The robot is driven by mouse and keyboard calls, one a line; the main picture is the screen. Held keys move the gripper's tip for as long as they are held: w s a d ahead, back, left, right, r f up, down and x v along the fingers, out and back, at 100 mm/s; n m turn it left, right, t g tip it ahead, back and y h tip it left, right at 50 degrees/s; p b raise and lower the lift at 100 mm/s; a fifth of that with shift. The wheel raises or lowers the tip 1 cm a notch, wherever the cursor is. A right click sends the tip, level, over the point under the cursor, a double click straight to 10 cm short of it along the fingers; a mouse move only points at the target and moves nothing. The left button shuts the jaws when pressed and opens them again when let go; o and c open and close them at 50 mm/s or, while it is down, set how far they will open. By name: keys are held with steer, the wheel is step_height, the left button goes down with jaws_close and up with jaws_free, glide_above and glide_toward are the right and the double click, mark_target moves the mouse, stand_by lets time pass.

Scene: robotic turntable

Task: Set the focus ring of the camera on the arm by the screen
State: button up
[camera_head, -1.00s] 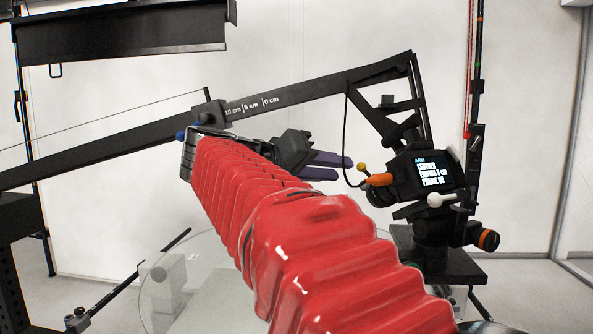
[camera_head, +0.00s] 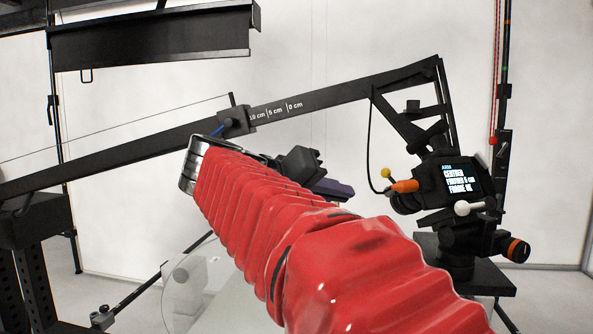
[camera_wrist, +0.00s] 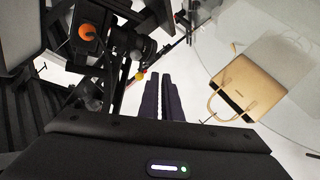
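The black camera (camera_head: 432,186) hangs at the right end of the long crane arm (camera_head: 345,95), beside a small lit screen (camera_head: 461,184) with text. An orange piece (camera_head: 404,186) and a yellow ball (camera_head: 386,174) stick out at its lens side. I cannot tell which part is the focus ring. My gripper (camera_head: 340,189) is left of the camera, apart from it, partly hidden by my red-sleeved arm. In the wrist view my gripper (camera_wrist: 162,78) has its two dark fingers close together with nothing seen between them. The camera shows there too (camera_wrist: 128,45), up and left of the fingertips.
An orange-ended knob (camera_head: 517,250) is below the screen, and a white ball knob (camera_head: 462,208) is just under it. A black cable (camera_head: 370,150) hangs left of the camera. A tan handbag (camera_wrist: 248,88) is right of my fingers in the wrist view, by a glass disc (camera_wrist: 275,35).

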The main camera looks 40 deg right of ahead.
steer(key=a+f+n+t+y, duration=0.1)
steer(key=a+f+n+y, duration=0.1)
steer(key=f, duration=0.3)
steer(key=s+a+f+n+t+y, duration=0.1)
steer(key=a+f+y, duration=0.1)
steer(key=a+f, duration=0.3)
steer(key=s+a+f+n+t+y, duration=0.1)
steer(key=a+f+n+y, duration=0.1)
steer(key=f, duration=0.5)
steer(key=shift+a+f+n, duration=0.15)
steer(key=shift+a+n, duration=0.15)
steer(key=shift+a, duration=0.5)
jaws_close()
steer(key=s+a+f+n+t+y, duration=0.1)
steer(key=s+a+f+y, duration=0.2)
steer(key=a+f, duration=0.5)
steer(key=s+a+f+n+t+y, duration=0.1)
steer(key=s+a+f+n+y, duration=0.1)
steer(key=a+f+y, duration=0.3)
steer(key=shift+s+a+f+n+t+y, duration=0.35)
steer(key=shift+s+a+f, duration=0.35)
steer(key=shift+a+f, duration=1.55)
steer(key=shift+a+r, duration=0.45)
